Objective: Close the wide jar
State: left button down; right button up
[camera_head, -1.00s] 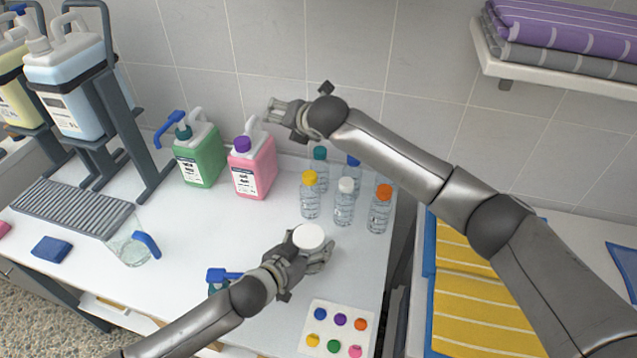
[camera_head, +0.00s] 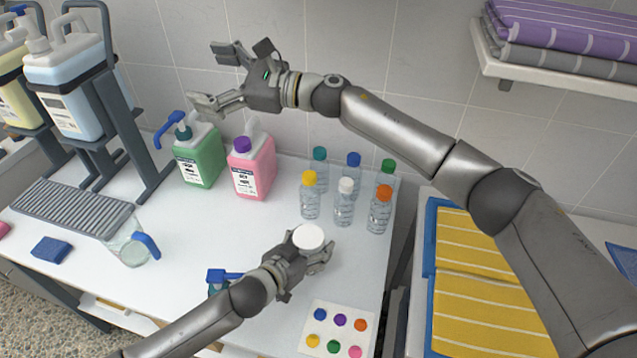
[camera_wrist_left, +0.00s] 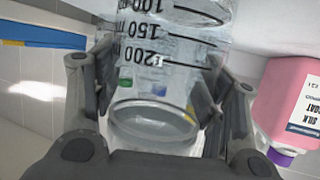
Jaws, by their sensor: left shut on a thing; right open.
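The wide jar is clear with black volume marks, and its body (camera_wrist_left: 165,50) fills the middle of the left wrist view, which shows it upside down. A round white lid (camera_head: 308,237) covers its top in the head view. I cannot tell how tightly the lid sits. My left gripper (camera_head: 312,256) is shut around the jar, with a finger on each side; its fingers also show in the left wrist view (camera_wrist_left: 160,105). My right gripper (camera_head: 218,78) is open and empty, high in front of the tiled wall, well away from the jar.
Several capped bottles (camera_head: 344,207) stand behind the jar. Pink (camera_head: 262,170) and green (camera_head: 203,160) jugs stand at the back. A card of coloured dots (camera_head: 338,329) lies in front. A blue-handled clear jug (camera_head: 128,247) stands left. The table (camera_head: 220,230) between is clear.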

jog(key=s+f+n+g+h, duration=0.3)
jog(key=s+f+n+g, duration=0.2)
jog(key=f, duration=0.1)
jog(key=n+g+h, duration=0.3)
jog(key=n+h, duration=0.1)
jog(key=h, duration=0.9)
send_over(309, 236)
jog(key=w+d, duration=0.2)
jog(key=w, duration=0.1)
notch_tip(309, 236, down, 14)
jog(key=shift+w+d+r, duration=0.1)
jog(key=shift+d+r, duration=0.05)
jog(key=shift+r, duration=0.05)
jog(key=shift+f, duration=0.1)
jog(key=x, duration=1.1)
jog(key=shift+f, duration=0.45)
